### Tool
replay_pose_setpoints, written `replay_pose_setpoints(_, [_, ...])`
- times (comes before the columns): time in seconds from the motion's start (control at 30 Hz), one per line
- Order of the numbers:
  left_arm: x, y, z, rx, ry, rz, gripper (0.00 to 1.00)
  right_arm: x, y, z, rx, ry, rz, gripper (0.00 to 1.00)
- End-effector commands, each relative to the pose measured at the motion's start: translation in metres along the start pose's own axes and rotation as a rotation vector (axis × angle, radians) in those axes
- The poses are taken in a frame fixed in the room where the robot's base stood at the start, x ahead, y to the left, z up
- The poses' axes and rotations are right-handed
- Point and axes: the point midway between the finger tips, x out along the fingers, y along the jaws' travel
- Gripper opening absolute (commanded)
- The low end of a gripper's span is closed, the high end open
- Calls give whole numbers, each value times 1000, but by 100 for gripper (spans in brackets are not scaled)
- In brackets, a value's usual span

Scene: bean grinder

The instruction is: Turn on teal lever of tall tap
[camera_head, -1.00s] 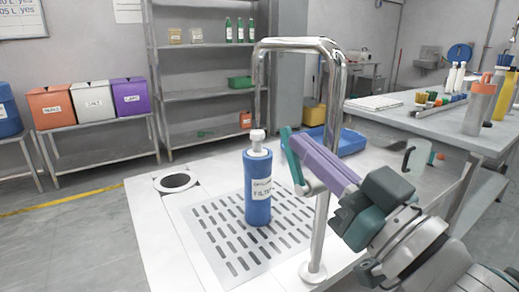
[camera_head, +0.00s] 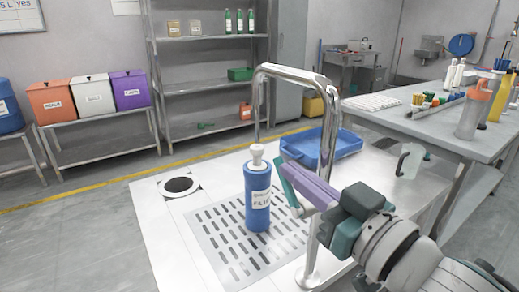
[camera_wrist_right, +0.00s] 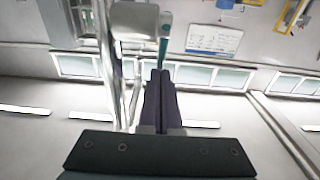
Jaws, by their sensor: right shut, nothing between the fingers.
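The tall tap (camera_head: 330,93) is a chrome arch rising from a base on the white counter, its spout ending over a blue bottle. The teal lever (camera_head: 281,177) shows beside the tap post, partly behind my right gripper. My right gripper (camera_head: 290,166) has purple fingers, shut and empty, with their tips close beside the lever. In the right wrist view the lever (camera_wrist_right: 164,35) is a thin teal strip beside the chrome tap body (camera_wrist_right: 134,22), just beyond the fingertips (camera_wrist_right: 160,73). I cannot tell whether they touch. My left gripper is not in view.
The blue labelled bottle (camera_head: 257,200) stands upright on the slotted drain plate (camera_head: 222,245). A round hole (camera_head: 179,185) is at the counter's left. A blue tray (camera_head: 345,147) lies behind the tap. A clear jug (camera_head: 410,160) stands at the right.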

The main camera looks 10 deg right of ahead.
Motion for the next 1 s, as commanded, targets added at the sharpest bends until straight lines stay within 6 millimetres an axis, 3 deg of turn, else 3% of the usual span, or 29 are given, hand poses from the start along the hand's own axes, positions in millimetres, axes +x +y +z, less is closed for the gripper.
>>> replay_pose_setpoints(0.03, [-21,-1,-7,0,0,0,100,3,0,-12,-3,-36,-2,0])
replay_pose_setpoints(0.2, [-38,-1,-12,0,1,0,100,12,0,-4,2,-147,0,0])
replay_pose_setpoints(0.43, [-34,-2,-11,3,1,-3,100,21,0,6,1,-141,0,0])
replay_pose_setpoints(1.0, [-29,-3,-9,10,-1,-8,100,30,0,10,1,-139,0,0])
